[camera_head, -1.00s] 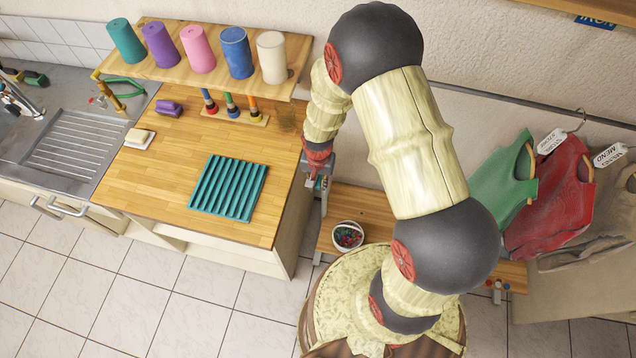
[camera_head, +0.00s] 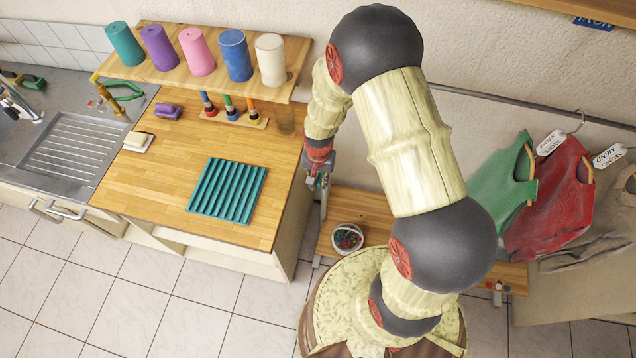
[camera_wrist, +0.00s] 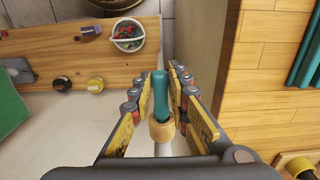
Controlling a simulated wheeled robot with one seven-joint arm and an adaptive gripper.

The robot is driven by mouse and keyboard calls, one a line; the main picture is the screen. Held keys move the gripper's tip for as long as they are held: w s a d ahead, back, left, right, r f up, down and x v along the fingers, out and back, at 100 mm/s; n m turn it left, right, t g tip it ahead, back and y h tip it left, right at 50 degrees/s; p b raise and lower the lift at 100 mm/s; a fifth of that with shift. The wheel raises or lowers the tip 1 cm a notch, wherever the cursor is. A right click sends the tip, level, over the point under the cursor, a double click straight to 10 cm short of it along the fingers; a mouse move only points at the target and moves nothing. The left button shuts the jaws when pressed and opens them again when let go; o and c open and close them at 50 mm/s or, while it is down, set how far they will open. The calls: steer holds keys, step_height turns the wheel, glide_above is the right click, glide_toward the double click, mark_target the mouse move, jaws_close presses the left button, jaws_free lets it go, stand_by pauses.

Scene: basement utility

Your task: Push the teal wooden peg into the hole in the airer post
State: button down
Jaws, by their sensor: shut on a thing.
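In the wrist view the teal peg (camera_wrist: 160,95) lies between the two yellow-padded fingers of my gripper (camera_wrist: 161,82), which is shut on it. Just below the peg in that picture is a light wooden rounded piece (camera_wrist: 162,133) with a pale shaft under it. It may be the airer post's top; I cannot tell whether the peg is in a hole. In the head view my gripper (camera_head: 318,180) hangs beside the right edge of the counter, and the peg is too small to make out there.
The wooden counter (camera_head: 165,190) with a teal ribbed mat (camera_head: 228,191) stands left of my gripper. A low wooden bench (camera_head: 372,208) holds a white bowl of small coloured pieces (camera_head: 347,238). Hung garments (camera_head: 555,185) are at the right. A shelf (camera_head: 190,73) carries several cups.

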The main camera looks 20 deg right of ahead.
steer(key=shift+w+d+r, duration=0.15)
steer(key=shift+w+r, duration=0.1)
steer(key=shift+w, duration=0.25)
steer(key=shift+s, duration=0.15)
steer(key=shift+s+a+f, duration=0.15)
steer(key=shift+s+a, duration=0.25)
steer(key=shift+s, duration=0.2)
steer(key=shift+s+a+f, duration=0.1)
steer(key=shift+s+a, duration=0.25)
steer(key=shift+s, duration=0.2)
steer(key=shift+w+d, duration=0.35)
steer(key=shift+w, duration=0.1)
stand_by(0.9)
steer(key=shift+w+d, duration=0.2)
steer(key=shift+w, duration=0.1)
steer(key=shift+w+d, duration=0.15)
steer(key=shift+w, duration=0.05)
steer(key=shift+w+d+r+b, duration=0.1)
steer(key=shift+w+r+b, duration=0.1)
steer(key=shift+w+b, duration=0.1)
steer(key=shift+s, duration=0.25)
